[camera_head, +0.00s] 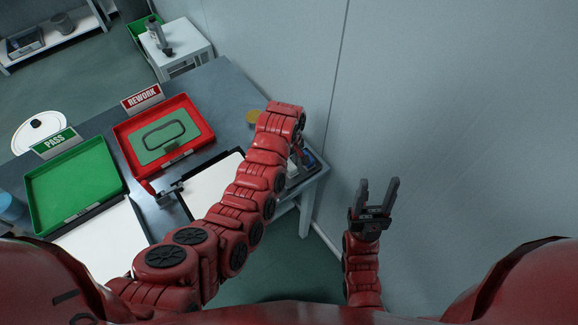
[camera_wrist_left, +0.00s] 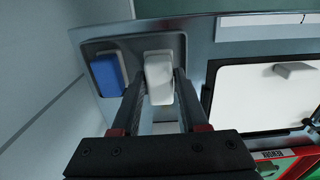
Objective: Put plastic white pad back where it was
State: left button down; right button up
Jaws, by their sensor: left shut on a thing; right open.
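In the left wrist view the white pad (camera_wrist_left: 158,72) sits between the two fingers of my left gripper (camera_wrist_left: 158,92), which is shut on it. The pad is at the right part of a grey recessed tray (camera_wrist_left: 130,45), beside a blue pad (camera_wrist_left: 107,75). I cannot tell whether the white pad touches the tray floor. In the head view my left arm largely hides this gripper, and the blue pad (camera_head: 310,158) shows at the table's right end. My right gripper (camera_head: 378,184) is open and empty, off the table's right side.
A red REWORK tray (camera_head: 205,137) holds a green panel with a dark ring-shaped gasket. A green PASS tray (camera_head: 75,185) is empty. A white board (camera_wrist_left: 265,95) in a dark frame lies beside the grey tray. A wall (camera_head: 430,100) stands close on the right.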

pick_arm(q)
jog(key=shift+f+p, duration=0.45)
jog(key=shift+f, duration=0.7)
jog(key=shift+f, duration=0.2)
jog(key=c, duration=0.7)
grip_release()
jog(key=shift+r, duration=0.3)
